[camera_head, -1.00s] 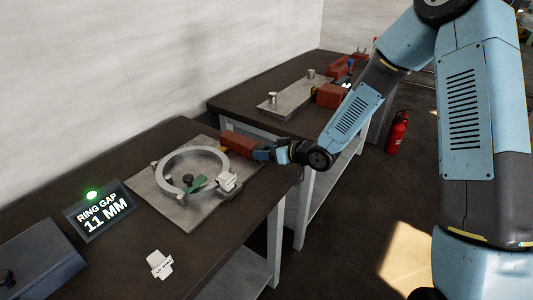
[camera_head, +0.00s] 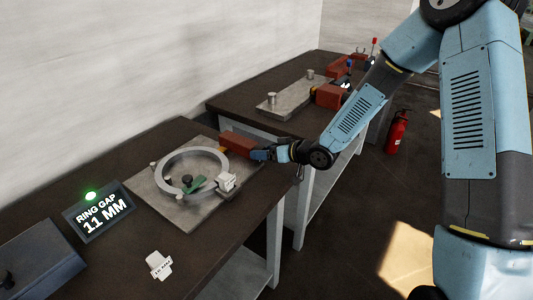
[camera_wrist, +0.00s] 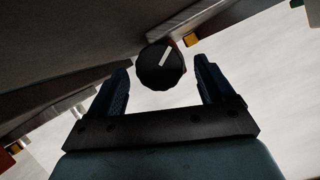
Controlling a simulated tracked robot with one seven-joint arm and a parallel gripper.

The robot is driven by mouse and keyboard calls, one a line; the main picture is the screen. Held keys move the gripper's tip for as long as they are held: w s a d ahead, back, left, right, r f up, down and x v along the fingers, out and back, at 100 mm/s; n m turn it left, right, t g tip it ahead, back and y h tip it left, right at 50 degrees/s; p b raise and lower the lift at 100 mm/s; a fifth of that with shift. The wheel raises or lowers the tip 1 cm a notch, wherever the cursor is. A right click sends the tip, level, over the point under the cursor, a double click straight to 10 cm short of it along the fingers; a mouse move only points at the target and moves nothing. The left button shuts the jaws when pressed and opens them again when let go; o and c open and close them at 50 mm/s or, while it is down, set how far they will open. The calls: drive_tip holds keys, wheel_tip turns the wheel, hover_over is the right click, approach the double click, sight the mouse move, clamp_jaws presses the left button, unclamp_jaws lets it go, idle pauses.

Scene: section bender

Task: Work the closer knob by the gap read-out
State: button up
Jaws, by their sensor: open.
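The gap read-out (camera_head: 100,213) on the near table shows "RING GAP 11 MM", with a green light (camera_head: 91,195) lit on top. A metal ring (camera_head: 162,170) lies on a grey plate (camera_head: 200,217), with a small green piece (camera_head: 195,184) at its near side. My gripper (camera_head: 257,154) is at the right of the plate, by a red-brown block (camera_head: 238,141). In the wrist view a black knob (camera_wrist: 160,68) with a white pointer line stands just beyond and between my open fingers (camera_wrist: 160,85). I cannot tell whether they touch it. The head view does not show the knob clearly.
A small white labelled piece (camera_head: 159,264) lies on the near table. A dark box (camera_head: 40,262) stands at the front left. A second table behind carries another plate (camera_head: 290,108) and red-brown blocks (camera_head: 328,96). A fire extinguisher (camera_head: 396,132) stands on the floor.

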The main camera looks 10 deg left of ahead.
drive_tip(key=v, duration=1.3)
drive_tip(key=shift+d, duration=0.35)
drive_tip(key=shift+s+r, duration=0.1)
drive_tip(key=shift+s, duration=0.05)
drive_tip(key=w+d+r+m+t+h, duration=0.1)
drive_tip(key=w+d+r+t+h, duration=0.15)
drive_tip(key=d+h, duration=0.2)
drive_tip(key=w+d+r+m+t+h, duration=0.1)
drive_tip(key=w+d+r+h, duration=0.15)
drive_tip(key=d, duration=0.35)
drive_tip(key=s+d+r+m+t+h, duration=0.1)
drive_tip(key=s+d+r+m+h, duration=0.3)
drive_tip(key=d+r, duration=0.5)
drive_tip(key=s+d+r+m+g, duration=0.1)
drive_tip(key=s+d+r, duration=0.1)
drive_tip(key=s, duration=0.5)
drive_tip(key=s+d+r+m+g+h, duration=0.1)
drive_tip(key=s+d+r, duration=0.2)
drive_tip(key=s, duration=0.5)
drive_tip(key=s+d+r+m+g, duration=0.1)
drive_tip(key=s+d+r+m, duration=0.1)
drive_tip(key=s, duration=0.5)
drive_tip(key=shift+s+d+r+h, duration=0.15)
drive_tip(key=shift+s+r+h, duration=0.25)
drive_tip(key=shift+r, duration=0.35)
